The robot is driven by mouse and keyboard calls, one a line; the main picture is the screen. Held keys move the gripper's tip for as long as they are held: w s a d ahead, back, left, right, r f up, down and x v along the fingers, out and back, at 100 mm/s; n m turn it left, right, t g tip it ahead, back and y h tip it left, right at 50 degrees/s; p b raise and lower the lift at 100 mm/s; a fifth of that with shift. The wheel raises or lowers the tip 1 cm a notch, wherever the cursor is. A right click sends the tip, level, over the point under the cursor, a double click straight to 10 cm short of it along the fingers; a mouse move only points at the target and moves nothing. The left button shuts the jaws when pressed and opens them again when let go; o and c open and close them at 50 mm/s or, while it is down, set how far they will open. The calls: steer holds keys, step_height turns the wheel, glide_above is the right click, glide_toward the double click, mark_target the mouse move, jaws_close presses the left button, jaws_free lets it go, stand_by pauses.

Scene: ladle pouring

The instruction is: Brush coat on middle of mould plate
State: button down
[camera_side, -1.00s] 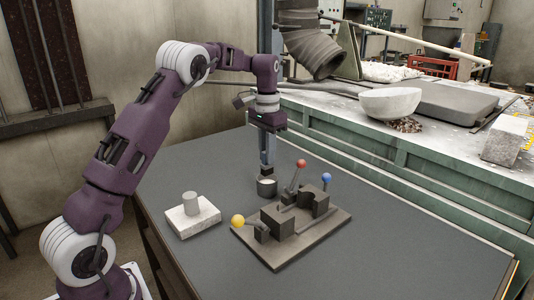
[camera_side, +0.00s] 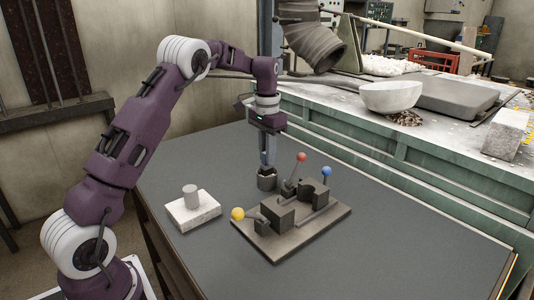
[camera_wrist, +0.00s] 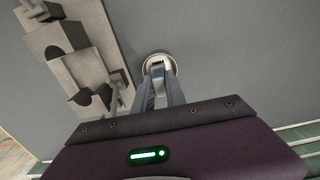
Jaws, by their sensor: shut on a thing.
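My gripper (camera_side: 267,160) points straight down above a small dark pot (camera_side: 267,181) and is shut on a brush, mostly hidden between its fingers. In the wrist view the brush's dark bristle end (camera_wrist: 157,68) is within the pot's pale round rim (camera_wrist: 175,66). The exact depth of the bristles cannot be told. The mould plate (camera_side: 318,229) lies just in front of the pot. In the wrist view the plate (camera_wrist: 103,22) is at upper left.
A pale block (camera_side: 193,214) with a grey cylinder (camera_side: 190,196) on it stands left of the plate. The grey tabletop (camera_side: 400,240) is clear to the right. A green-edged bench (camera_side: 440,165) with a white bowl (camera_side: 390,96) borders the table behind.

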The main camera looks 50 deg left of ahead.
steer(key=shift+f, duration=0.65)
stand_by(0.5)
stand_by(0.4)
step_height(320, 180, up, 8)
steer(key=shift+f, duration=0.2)
stand_by(0.6)
steer(key=s+d+r+m, duration=0.2)
steer(key=s+d+m, duration=0.1)
steer(key=d+m, duration=1.35)
steer(key=shift+m, duration=0.65)
steer(key=shift+a+f, duration=0.2)
steer(key=shift+f, duration=1.45)
steer(key=shift+a+f, duration=0.15)
steer(key=shift+f, duration=1.55)
steer(key=shift+a+f, duration=0.2)
steer(key=shift+f, duration=1.45)
steer(key=shift+f, duration=0.55)
